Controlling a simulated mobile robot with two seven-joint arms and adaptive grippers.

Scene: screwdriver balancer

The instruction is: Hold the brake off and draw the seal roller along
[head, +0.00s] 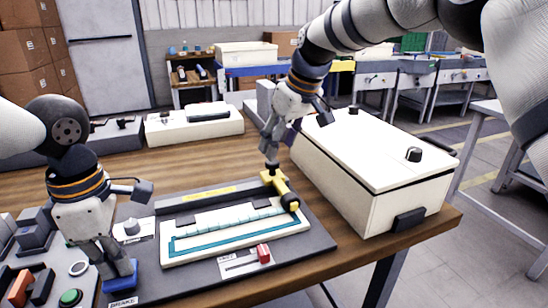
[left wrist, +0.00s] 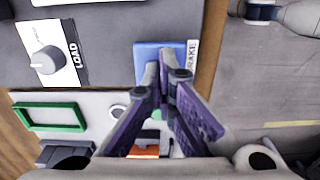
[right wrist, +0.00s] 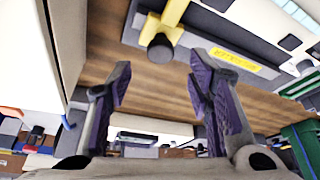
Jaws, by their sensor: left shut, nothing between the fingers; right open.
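The blue brake pad (head: 122,282) is at the front left of the dark panel; the left wrist view shows it (left wrist: 152,50) beside its BRAKE label. My left gripper (head: 120,268) is shut and empty, its fingertips at the pad's near edge; I cannot tell whether they press it. The yellow seal roller (head: 279,187) has a black upright knob and a black end; it lies at the right end of the white tray (head: 180,258) with teal strips. My right gripper (head: 268,148) is open just above the knob. The right wrist view shows the knob (right wrist: 160,45) beyond the fingertips, not between them.
A large cream box (head: 375,185) stands close right of my right gripper. A red slider (head: 263,254) is at the panel's front, a LOAD dial (head: 132,228) near my left gripper. A green button (head: 70,298) sits at the front left. Bare wood lies behind the panel.

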